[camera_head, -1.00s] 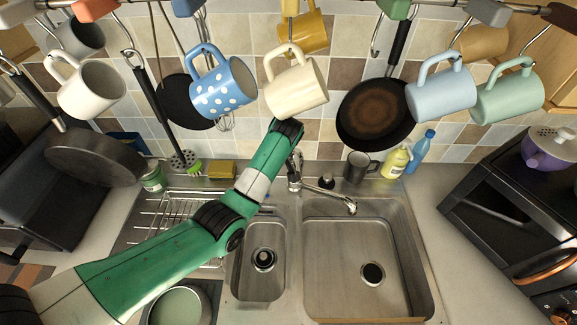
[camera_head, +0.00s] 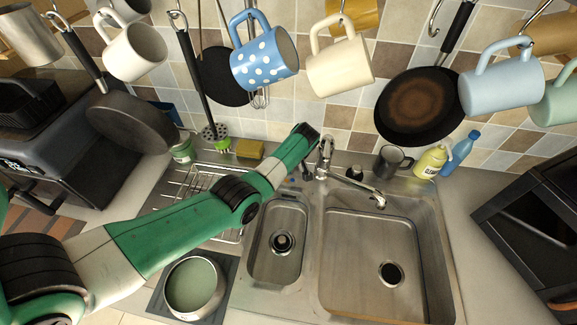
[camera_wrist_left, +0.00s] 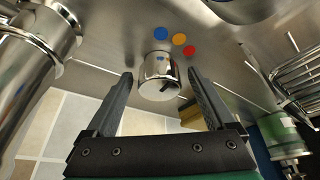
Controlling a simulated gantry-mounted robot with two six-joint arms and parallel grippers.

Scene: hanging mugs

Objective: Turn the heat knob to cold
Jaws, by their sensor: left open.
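The heat knob (camera_wrist_left: 157,76) is a shiny metal cylinder on the steel sink deck in the left wrist view. Beside it on the deck are a blue dot (camera_wrist_left: 161,34), an orange dot (camera_wrist_left: 179,39) and a red dot (camera_wrist_left: 189,51). My left gripper (camera_wrist_left: 159,80) is open, with one dark finger on each side of the knob; gaps show between fingers and knob. I cannot tell for sure which dot the knob points to. In the head view my green left arm reaches behind the left basin beside the faucet (camera_head: 325,157); the knob is not clear there. My right gripper is not in view.
The faucet's spout reaches right over the large basin (camera_head: 385,235). A dark mug (camera_head: 389,162), a yellow bottle (camera_head: 430,162) and a blue bottle (camera_head: 458,152) stand behind it. A sponge (camera_head: 249,148) lies left of the arm. Mugs and pans hang above, including a cream mug (camera_head: 338,68).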

